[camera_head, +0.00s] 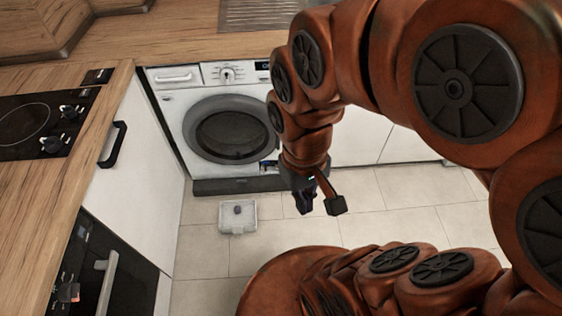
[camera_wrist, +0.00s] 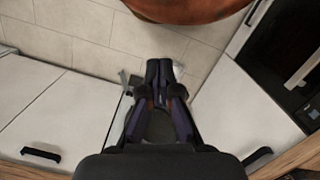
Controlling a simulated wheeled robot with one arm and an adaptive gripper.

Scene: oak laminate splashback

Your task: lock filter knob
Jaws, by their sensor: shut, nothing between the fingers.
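The white washing machine (camera_head: 172,105) stands under the counter with its round door closed. A small dark opening (camera_head: 269,167) with a bit of blue shows at its lower right, partly beside my arm. The filter knob itself cannot be made out; it is too small or hidden there. My gripper (camera_head: 304,201) is shut and empty, pointing down above the floor, in front and to the right of that opening. In the wrist view my gripper's closed fingertips (camera_wrist: 159,68) point toward the tiled floor and hide what lies behind them.
A shallow white tray (camera_head: 237,229) with a small grey piece on it lies on the floor before the machine. A cabinet with a black handle (camera_head: 113,144), an oven and a hob line the left. Tiled floor (camera_head: 400,190) is clear to the right.

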